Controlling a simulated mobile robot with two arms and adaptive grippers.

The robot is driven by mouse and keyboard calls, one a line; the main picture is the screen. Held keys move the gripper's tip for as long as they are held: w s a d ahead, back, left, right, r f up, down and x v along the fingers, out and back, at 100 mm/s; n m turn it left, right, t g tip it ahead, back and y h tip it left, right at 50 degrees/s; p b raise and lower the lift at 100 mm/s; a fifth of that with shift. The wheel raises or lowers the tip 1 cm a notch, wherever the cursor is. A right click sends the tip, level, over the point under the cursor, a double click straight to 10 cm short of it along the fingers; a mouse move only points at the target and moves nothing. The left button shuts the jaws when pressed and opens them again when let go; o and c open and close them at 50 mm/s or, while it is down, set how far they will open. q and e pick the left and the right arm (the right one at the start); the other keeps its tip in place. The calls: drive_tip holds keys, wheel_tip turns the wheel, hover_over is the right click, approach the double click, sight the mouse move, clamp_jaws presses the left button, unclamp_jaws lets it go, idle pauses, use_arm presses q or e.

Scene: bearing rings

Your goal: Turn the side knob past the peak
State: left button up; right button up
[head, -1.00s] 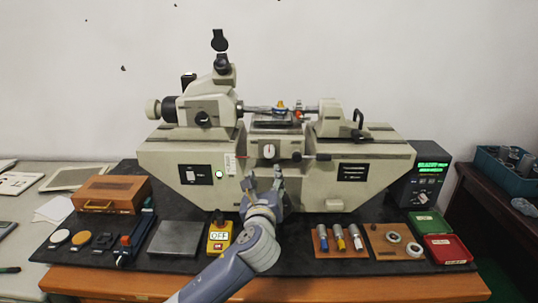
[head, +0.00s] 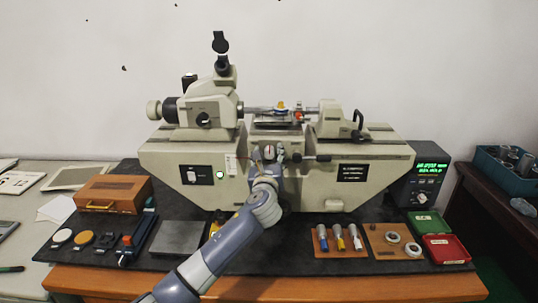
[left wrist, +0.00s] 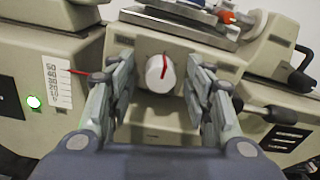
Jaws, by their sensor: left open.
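The beige measuring machine (head: 372,158) stands on a black mat. On its front is a white round knob with a red mark (left wrist: 160,72), mostly hidden by my gripper in the head view. The red mark points nearly straight up. In the head view my left gripper (head: 267,163) is at the machine's front. A red needle (left wrist: 83,72) crosses a white numbered scale (left wrist: 57,82) near its upper part. My right gripper is not in view.
A black-tipped lever (left wrist: 270,113) sticks out right of the knob. A display box with green text (head: 428,180) stands at the right. Blue and yellow handled tools (head: 340,238), rings (head: 393,237), a steel plate (head: 178,237) and a wooden box (head: 112,193) lie on the mat.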

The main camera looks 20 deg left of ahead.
use_arm(q)
drive_tip(key=shift+w, duration=0.3)
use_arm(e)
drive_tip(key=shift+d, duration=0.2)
use_arm(q)
drive_tip(key=c, duration=1)
drive_tip(key=shift+c, duration=0.2)
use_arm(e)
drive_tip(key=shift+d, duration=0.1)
